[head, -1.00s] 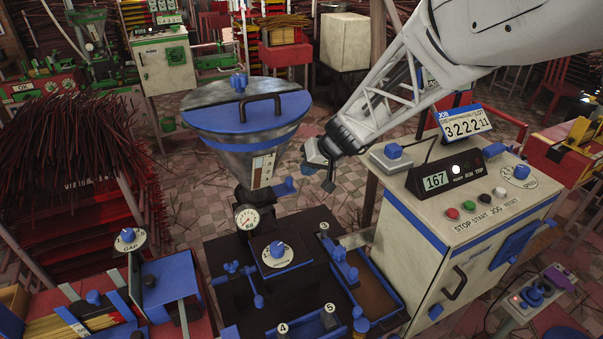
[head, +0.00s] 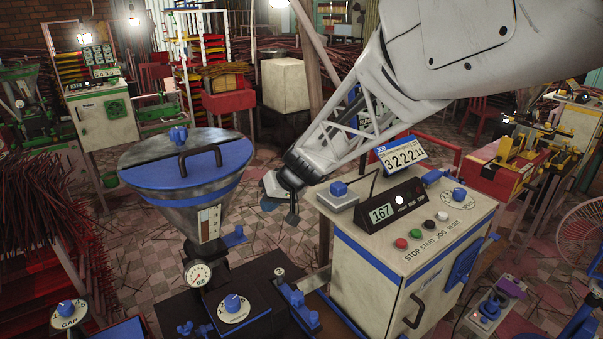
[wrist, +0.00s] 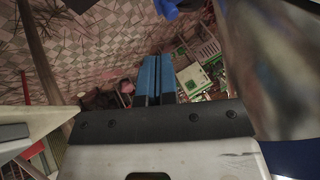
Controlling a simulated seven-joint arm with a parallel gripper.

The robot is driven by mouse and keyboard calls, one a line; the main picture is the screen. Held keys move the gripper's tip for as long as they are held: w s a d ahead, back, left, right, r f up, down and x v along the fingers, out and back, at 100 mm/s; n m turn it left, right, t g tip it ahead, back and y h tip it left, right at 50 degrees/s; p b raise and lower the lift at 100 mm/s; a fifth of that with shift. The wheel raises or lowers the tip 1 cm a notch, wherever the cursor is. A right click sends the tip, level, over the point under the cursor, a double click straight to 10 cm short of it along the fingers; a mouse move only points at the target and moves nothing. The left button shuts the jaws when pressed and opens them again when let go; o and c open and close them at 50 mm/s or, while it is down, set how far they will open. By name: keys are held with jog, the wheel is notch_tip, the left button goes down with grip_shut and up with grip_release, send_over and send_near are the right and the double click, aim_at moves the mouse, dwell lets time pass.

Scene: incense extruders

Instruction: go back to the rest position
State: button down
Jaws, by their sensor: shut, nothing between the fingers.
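My gripper (head: 280,200) hangs in the air between the hopper and the control cabinet in the head view, pointing down and left. In the wrist view its two blue fingers (wrist: 158,80) lie side by side, closed, with nothing seen between them. The hopper (head: 205,222), a grey cone with a blue-rimmed lid, stands to its left. The cream control cabinet (head: 375,290) with its coloured buttons stands to its right. The gripper appears apart from both, though depth is hard to judge.
A dial gauge (head: 198,274) and a dark extruder body with blue knobs sit below the hopper. A flip-number display (head: 413,152) stands on the cabinet, close to my forearm. A large blurred surface (wrist: 270,70) fills the wrist view's right side. Tiled floor (head: 265,240) shows below the gripper.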

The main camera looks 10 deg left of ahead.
jog(key=s+d+r+m+h, duration=0.1)
jog(key=s+d+r, duration=0.1)
jog(key=s+d, duration=0.35)
jog(key=s+d+r+m+h, duration=0.1)
jog(key=s+d+r, duration=0.15)
jog(key=d, duration=0.65)
jog(key=s+d+r+m+h, duration=0.1)
jog(key=s+d+r, duration=0.1)
jog(key=s+d, duration=0.35)
jog(key=s+d+f+m+t+h, duration=0.1)
jog(key=s+d+m+h, duration=0.3)
jog(key=s+d, duration=1.2)
jog(key=shift+s+d+h, duration=0.3)
jog(key=shift+s+d, duration=0.05)
jog(key=shift+d, duration=0.85)
jog(key=c, duration=1.8)
grip_release()
